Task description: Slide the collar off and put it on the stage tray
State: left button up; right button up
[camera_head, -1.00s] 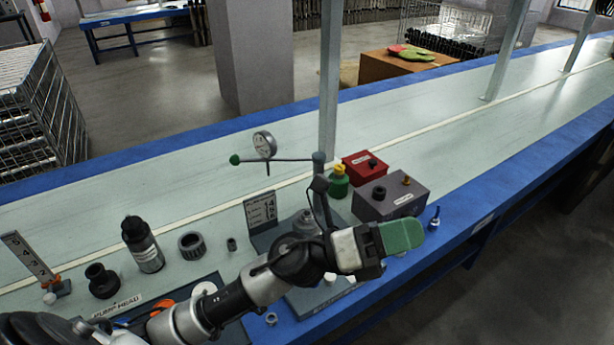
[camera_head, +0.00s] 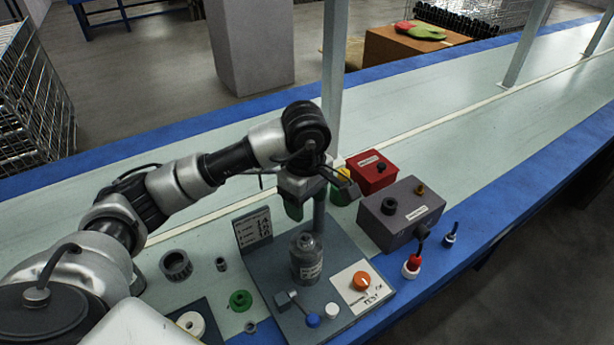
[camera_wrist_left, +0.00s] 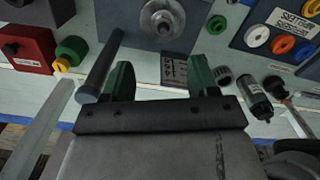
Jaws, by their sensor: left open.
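My left gripper (camera_head: 303,196) is over the back of the grey test base (camera_head: 262,262), beside its upright post (camera_head: 319,212). In the left wrist view the green fingers (camera_wrist_left: 160,82) are open and apart with nothing between them. The dark post (camera_wrist_left: 100,66) passes just outside the left finger. A grey labelled cylinder (camera_head: 307,262) stands upright on the base; its top also shows in the wrist view (camera_wrist_left: 162,20). I cannot tell for certain which part is the collar. A dark plate (camera_head: 208,308) with rings is partly in view; whether it is the stage tray is unclear. My right gripper is not in view.
A green ring (camera_head: 240,300) and a dark ribbed ring (camera_head: 176,265) lie left of the base. A red box (camera_head: 372,173) and a grey box (camera_head: 402,213) stand to its right. An orange knob (camera_head: 361,281) sits on the base's front.

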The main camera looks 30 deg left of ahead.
aim_at(306, 235)
pick_arm(q)
jog(key=shift+s+d+f, duration=0.1)
jog(key=shift+s+f, duration=0.15)
jog(key=shift+f, duration=0.2)
jog(key=shift+s+f, duration=0.2)
jog(key=shift+f, duration=0.25)
notch_tip(306, 235, down, 3)
jog(key=shift+f, duration=0.1)
notch_tip(306, 235, down, 5)
jog(key=shift+r, duration=0.2)
jog(key=shift+w+f, duration=0.1)
jog(key=shift+f, duration=0.25)
jog(key=shift+c, duration=1.4)
grip_shut()
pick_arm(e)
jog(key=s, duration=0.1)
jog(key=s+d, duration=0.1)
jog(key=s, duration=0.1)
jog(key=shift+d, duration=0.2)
